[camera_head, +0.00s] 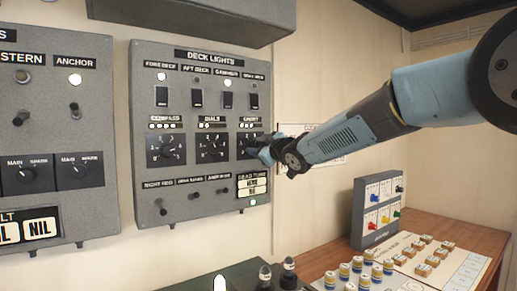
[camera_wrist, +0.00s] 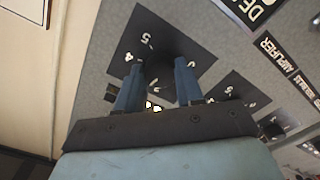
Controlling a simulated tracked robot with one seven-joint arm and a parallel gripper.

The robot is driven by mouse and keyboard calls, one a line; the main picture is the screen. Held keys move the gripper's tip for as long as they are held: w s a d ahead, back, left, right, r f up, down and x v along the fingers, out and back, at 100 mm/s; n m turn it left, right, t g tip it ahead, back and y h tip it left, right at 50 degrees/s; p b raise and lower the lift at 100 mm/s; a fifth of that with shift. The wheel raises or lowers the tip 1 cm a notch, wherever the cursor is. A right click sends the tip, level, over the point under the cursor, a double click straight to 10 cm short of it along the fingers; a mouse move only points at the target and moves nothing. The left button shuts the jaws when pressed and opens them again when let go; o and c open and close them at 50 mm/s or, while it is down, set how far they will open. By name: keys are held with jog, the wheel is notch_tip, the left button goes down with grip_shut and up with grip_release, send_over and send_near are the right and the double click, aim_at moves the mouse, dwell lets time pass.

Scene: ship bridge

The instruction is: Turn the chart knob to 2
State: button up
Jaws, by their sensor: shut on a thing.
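The deck lights panel (camera_head: 200,60) is a grey box on the wall. The chart knob's dark square plate (camera_head: 243,146) is at the right end of its row of three knobs. My gripper (camera_head: 263,150) is at that plate, coming from the right, and hides much of it. In the wrist view, the two blue fingers of my gripper (camera_wrist: 159,70) are closed on the sides of the dark chart knob (camera_wrist: 160,74). White numbers show upside down around it on the plate (camera_wrist: 130,45). I cannot tell which number the pointer faces.
The compass knob (camera_head: 166,149) and dials knob (camera_head: 212,147) are left of the chart knob. Toggle switches (camera_head: 195,195) sit below. A desk with a small coloured switch box (camera_head: 380,210) and several jars (camera_head: 358,268) is at lower right.

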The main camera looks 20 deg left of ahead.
jog(key=shift+f+n, duration=0.2)
jog(key=shift+n, duration=3.4)
jog(key=o, duration=1)
jog(key=shift+o, duration=0.2)
jog(key=shift+r, duration=0.1)
jog(key=v, duration=1.3)
jog(key=shift+s+d, duration=0.2)
jog(key=shift+s, duration=0.05)
